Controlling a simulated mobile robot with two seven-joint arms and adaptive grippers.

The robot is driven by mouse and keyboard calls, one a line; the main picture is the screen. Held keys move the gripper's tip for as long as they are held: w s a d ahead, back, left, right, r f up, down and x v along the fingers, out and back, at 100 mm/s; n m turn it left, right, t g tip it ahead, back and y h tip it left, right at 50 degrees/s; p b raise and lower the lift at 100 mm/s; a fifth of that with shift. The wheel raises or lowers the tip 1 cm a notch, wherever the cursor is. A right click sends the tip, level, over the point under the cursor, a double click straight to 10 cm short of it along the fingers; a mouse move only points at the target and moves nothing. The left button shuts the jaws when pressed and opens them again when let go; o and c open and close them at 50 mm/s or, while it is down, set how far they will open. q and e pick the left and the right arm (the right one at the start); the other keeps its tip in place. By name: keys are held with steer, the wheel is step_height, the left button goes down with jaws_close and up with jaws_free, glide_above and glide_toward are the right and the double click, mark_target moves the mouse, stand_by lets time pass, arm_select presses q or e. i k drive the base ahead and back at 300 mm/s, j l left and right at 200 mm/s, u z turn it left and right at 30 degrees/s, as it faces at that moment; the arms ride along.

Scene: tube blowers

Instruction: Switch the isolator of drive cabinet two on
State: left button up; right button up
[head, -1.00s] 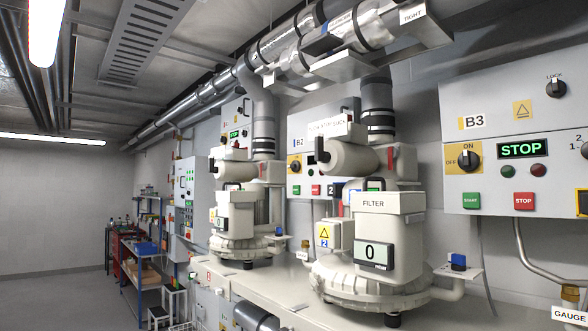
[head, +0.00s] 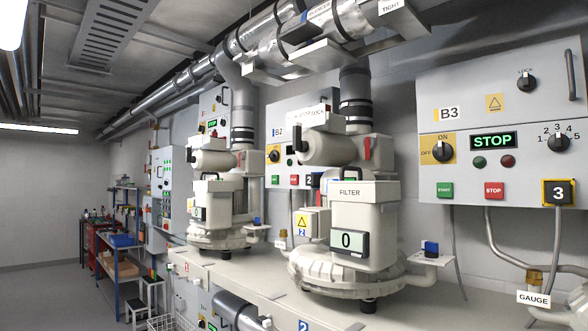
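Drive cabinet B2 (head: 284,122) is a grey wall box in the middle of the head view, partly hidden behind the front blower unit (head: 350,274). Its isolator (head: 273,155) is a dark knob on a yellow plate at the cabinet's left. The isolator is too small to read its position. A green start button (head: 275,180) and a red stop button (head: 294,180) sit below it. Neither of my grippers is in view.
Cabinet B3 (head: 500,70) hangs nearer at right, with its own yellow-plated isolator (head: 442,147) and a lit STOP display (head: 493,141). Blowers stand on a long pale bench (head: 250,285) in front of the wall. Floor at left is clear.

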mark_target(274, 156)
steer(key=j+z, duration=0.15)
steer(key=z, duration=0.3)
steer(key=j+z, duration=0.15)
steer(key=z, duration=0.3)
steer(key=j+z, duration=0.3)
steer(key=j, duration=0.2)
steer(key=k+j+z, duration=0.1)
steer(key=j+z, duration=0.2)
steer(key=j, duration=0.15)
steer(key=k+j, duration=0.1)
steer(key=j, duration=0.25)
steer(key=j+z, duration=0.15)
steer(key=j, duration=0.15)
steer(key=k+j, duration=0.15)
steer(key=j, duration=0.2)
